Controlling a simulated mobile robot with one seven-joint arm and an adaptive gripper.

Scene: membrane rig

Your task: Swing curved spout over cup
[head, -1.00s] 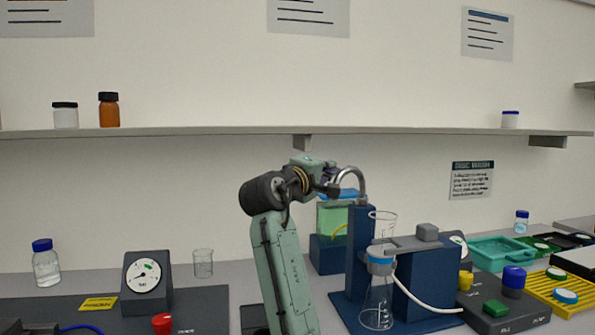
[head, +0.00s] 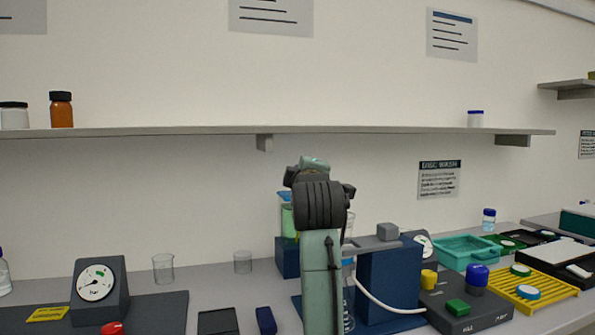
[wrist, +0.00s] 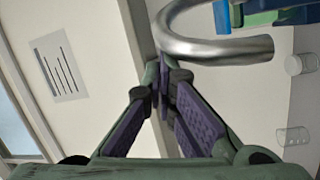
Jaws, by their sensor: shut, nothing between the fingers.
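The curved spout (wrist: 215,50) is a bent metal tube at the top of the wrist view. In the head view now it is hidden behind my arm. My gripper (wrist: 161,70) is shut and empty, its fingertips together beside the tube's bend; I cannot tell if they touch it. The clear glass cup (head: 348,230) above the flask is mostly hidden behind my arm in the head view, only a sliver showing to the arm's right. How the spout lies relative to the cup cannot be seen.
A blue stand (head: 388,280) with a grey clamp (head: 375,243) and white hose (head: 385,305) stands just right of my arm. Two clear beakers (head: 163,268) (head: 243,262) and a gauge (head: 97,285) are on the left. A teal tray (head: 465,253) is at the right. A shelf (head: 200,131) runs behind.

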